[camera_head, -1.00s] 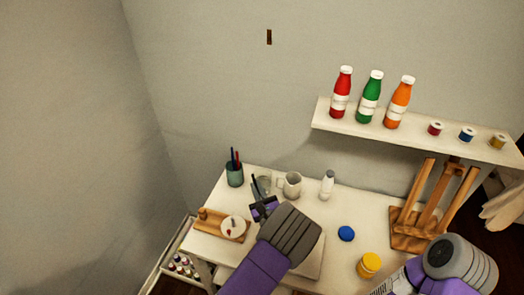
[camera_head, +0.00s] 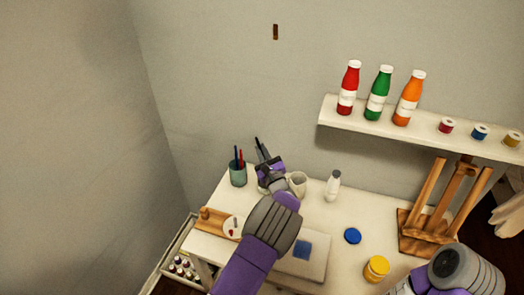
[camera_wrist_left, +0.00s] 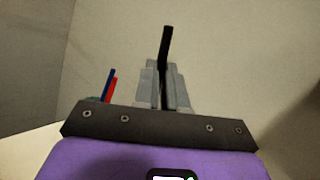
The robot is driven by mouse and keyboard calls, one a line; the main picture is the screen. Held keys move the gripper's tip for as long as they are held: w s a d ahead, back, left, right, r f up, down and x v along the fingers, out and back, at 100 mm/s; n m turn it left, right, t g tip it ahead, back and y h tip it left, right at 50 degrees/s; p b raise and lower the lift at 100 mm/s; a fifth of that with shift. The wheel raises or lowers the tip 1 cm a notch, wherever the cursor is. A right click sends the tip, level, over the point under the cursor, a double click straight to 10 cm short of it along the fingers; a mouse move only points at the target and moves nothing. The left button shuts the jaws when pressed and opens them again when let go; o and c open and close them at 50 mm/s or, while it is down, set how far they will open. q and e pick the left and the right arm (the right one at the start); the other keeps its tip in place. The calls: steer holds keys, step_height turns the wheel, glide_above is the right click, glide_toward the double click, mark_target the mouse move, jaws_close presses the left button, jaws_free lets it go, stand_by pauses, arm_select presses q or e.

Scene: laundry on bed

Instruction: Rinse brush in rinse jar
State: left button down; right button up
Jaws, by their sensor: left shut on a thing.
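My left gripper (camera_head: 266,161) is shut on a dark brush (camera_head: 258,145), which sticks up from between the fingertips at a slight tilt. In the left wrist view the brush (camera_wrist_left: 166,48) rises from the closed grey fingers (camera_wrist_left: 163,88). The gripper is over the back left of the desk, where the clear rinse jar stood in the earlier head view. That jar is now mostly hidden behind my gripper and wrist, so I cannot tell whether the brush's lower end is in it. My right gripper is out of view.
A cup with pens (camera_head: 238,174) stands just left of my gripper, and a light mug (camera_head: 298,184) just right. A white bottle (camera_head: 333,186), blue lid (camera_head: 352,236), yellow jar (camera_head: 376,268) and canvas with a blue square (camera_head: 304,249) are on the desk (camera_head: 330,215).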

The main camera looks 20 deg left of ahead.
arm_select(q)
step_height(320, 180, down, 10)
steer(key=b, duration=0.6)
steer(key=shift+b, duration=0.3)
steer(key=shift+r, duration=0.2)
step_height(320, 180, up, 10)
steer(key=p, duration=0.7)
steer(key=shift+r, duration=0.25)
stand_by(2.2)
step_height(320, 180, up, 4)
steer(key=p, duration=0.2)
steer(key=shift+p, duration=0.3)
steer(key=shift+f, duration=0.15)
stand_by(0.3)
